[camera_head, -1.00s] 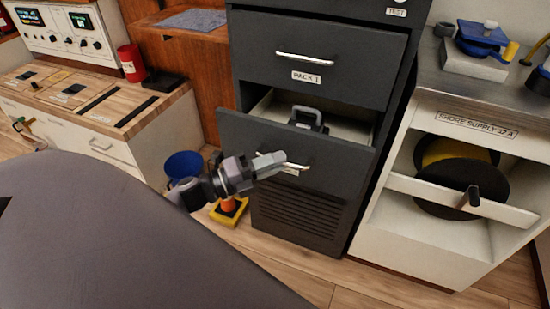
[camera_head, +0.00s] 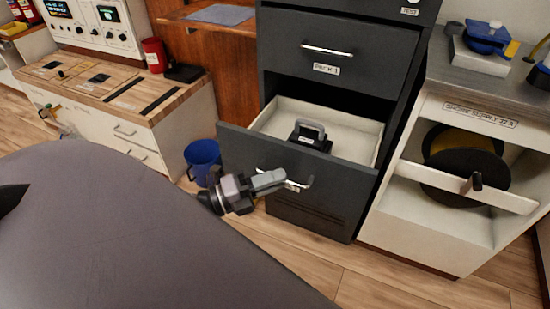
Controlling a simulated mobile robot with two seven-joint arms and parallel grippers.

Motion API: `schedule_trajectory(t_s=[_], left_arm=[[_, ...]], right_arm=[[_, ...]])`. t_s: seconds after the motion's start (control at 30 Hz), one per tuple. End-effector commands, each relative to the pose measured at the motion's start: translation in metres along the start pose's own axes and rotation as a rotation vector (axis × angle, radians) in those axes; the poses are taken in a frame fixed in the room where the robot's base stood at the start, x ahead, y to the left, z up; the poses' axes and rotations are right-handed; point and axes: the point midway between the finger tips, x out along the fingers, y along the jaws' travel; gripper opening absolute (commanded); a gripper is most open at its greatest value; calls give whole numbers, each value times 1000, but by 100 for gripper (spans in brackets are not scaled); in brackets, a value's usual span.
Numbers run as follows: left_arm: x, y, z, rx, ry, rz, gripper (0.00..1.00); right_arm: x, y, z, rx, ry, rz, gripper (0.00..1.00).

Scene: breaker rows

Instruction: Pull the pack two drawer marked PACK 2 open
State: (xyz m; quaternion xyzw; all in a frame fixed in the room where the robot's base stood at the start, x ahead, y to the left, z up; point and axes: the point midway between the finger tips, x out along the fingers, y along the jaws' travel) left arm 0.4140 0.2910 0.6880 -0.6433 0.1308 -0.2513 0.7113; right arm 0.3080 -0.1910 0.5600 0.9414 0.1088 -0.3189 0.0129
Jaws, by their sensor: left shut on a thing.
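The dark grey drawer (camera_head: 245,143) below the one labelled PACK 1 stands well out of the cabinet. Its pale interior shows, with a black and grey pack with a handle (camera_head: 309,135) inside. My left gripper (camera_head: 284,183) is shut on the left part of the drawer's silver bar handle (camera_head: 309,181). The label under that handle is mostly hidden by the gripper, so I cannot read it. My right gripper is not in view.
The PACK 1 drawer (camera_head: 346,55) above is closed. A blue bucket (camera_head: 203,157) stands on the floor left of the open drawer. A cable reel (camera_head: 465,170) sits in the white unit at right. Wooden floor (camera_head: 390,275) in front is clear.

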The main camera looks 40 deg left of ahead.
Motion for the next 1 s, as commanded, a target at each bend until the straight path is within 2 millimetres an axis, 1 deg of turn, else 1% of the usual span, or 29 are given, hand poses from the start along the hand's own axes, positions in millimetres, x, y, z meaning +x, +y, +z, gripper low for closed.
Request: schedule_trajectory(t_s=[0.33,0.37,0.4,0.43,0.77,0.87,1.0], left_arm=[[-1,0,0,0,-2,0,0],[-1,0,0,0,-2,0,20],[-1,0,0,0,-2,0,33],[-1,0,0,0,-2,0,38],[-3,0,0,0,-1,0,38],[-12,0,0,0,-1,2,38],[-34,1,0,-1,-2,3,38]], right_arm=[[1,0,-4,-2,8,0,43],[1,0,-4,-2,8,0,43],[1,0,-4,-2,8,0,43],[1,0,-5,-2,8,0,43],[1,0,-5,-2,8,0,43],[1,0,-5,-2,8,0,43],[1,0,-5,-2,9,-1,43]])
